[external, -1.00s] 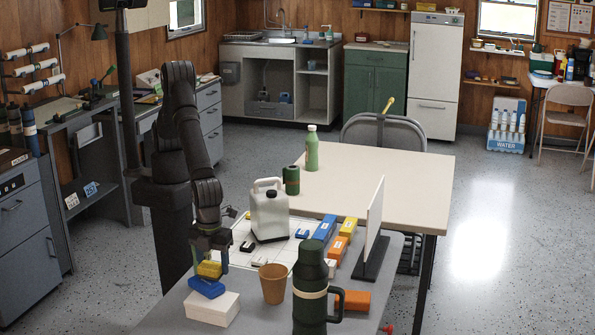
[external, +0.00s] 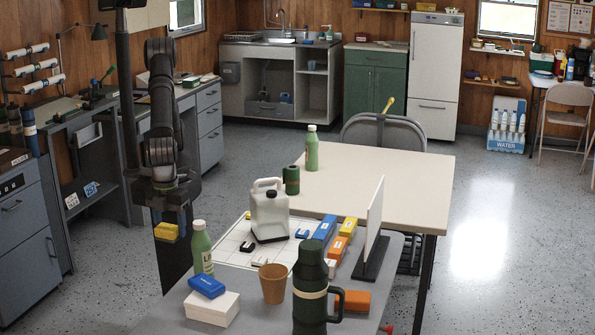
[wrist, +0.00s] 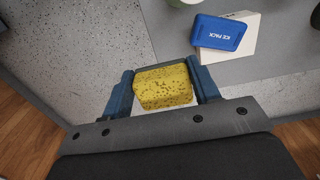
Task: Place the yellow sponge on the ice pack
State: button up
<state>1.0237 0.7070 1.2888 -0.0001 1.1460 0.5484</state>
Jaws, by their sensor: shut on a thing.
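The yellow sponge (external: 167,231) is held between the fingers of my gripper (external: 169,224). In the wrist view the sponge (wrist: 165,87) sits between the two blue fingertips, and it is lifted clear of the table, left of its edge in the external view. The blue ice pack (external: 207,287) lies on top of a white box (external: 212,308) at the table's near left corner. In the wrist view the ice pack (wrist: 219,33) is up and to the right of the sponge, with its top bare and its lettering visible.
A green bottle (external: 202,248) stands just behind the ice pack. A tan cup (external: 273,283) and a dark green flask (external: 310,290) stand to its right. A white jug (external: 269,212) stands farther back on a white gridded board (external: 232,253).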

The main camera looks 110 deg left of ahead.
jog(key=s, duration=0.3)
send_over(203, 260)
jog(key=w+d, duration=0.2)
jog(key=d, duration=0.1)
jog(key=f, duration=0.6)
jog(key=shift+s+f, duration=0.15)
jog(key=shift+s, duration=0.05)
jog(key=shift+f, duration=2)
jog(key=shift+f, duration=0.1)
jog(key=o, duration=1)
jog(key=shift+o, duration=0.2)
